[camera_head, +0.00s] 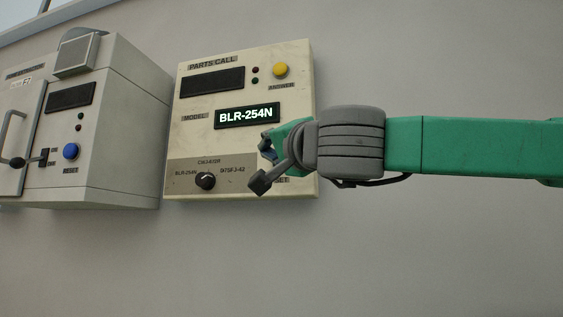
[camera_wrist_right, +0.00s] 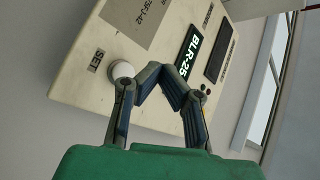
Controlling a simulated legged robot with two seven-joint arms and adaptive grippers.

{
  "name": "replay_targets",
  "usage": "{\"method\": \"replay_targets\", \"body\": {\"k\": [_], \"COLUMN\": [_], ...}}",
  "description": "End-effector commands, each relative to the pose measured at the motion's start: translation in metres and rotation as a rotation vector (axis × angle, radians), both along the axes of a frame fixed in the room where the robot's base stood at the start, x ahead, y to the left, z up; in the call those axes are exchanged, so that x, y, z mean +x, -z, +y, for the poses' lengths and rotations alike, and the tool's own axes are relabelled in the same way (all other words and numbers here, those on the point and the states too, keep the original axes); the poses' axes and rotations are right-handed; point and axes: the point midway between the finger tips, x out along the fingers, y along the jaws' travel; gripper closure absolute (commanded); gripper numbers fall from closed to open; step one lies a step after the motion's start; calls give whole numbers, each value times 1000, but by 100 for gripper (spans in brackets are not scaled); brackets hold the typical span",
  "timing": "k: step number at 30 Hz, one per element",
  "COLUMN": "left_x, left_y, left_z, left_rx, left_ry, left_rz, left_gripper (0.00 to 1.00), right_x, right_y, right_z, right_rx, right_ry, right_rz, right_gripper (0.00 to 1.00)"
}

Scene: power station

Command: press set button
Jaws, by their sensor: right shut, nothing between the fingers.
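The white round set button (camera_wrist_right: 122,70) shows in the right wrist view, beside the SET label (camera_wrist_right: 95,61) on the cream PARTS CALL panel (camera_head: 297,80). In the head view my gripper hides the button and part of its label. My right gripper (camera_head: 263,164) is shut and empty in front of the panel's lower right. In the wrist view its fingertips (camera_wrist_right: 162,78) meet to the right of the button, and one finger's bent joint overlaps the button's lower edge. I cannot tell whether they touch. My left gripper is not in view.
The panel has a lit BLR-254N display (camera_head: 247,115), a yellow answer button (camera_head: 280,70) and a black selector knob (camera_head: 205,181). A grey box (camera_head: 130,130) with a blue reset button (camera_head: 71,151) and a handle stands left. The wall below is bare.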

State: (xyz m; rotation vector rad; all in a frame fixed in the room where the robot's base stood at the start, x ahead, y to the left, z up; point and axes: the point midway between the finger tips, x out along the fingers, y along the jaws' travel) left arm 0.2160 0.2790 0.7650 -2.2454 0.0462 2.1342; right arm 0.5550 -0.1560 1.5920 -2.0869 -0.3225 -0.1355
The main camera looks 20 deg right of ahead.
Motion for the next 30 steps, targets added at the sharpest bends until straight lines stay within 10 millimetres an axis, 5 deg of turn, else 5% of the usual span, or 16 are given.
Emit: {"method": "replay_targets", "body": {"k": [12, 30], "left_x": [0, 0], "left_y": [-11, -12], "left_z": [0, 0], "left_rx": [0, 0], "left_ry": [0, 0], "left_rz": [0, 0], "left_gripper": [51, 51], "right_x": [42, 48], "right_y": [-2, 0], "right_z": [-30, -33], "right_rx": [2, 0], "right_ry": [1, -1], "right_rz": [-2, -1], "right_gripper": [100, 100]}}
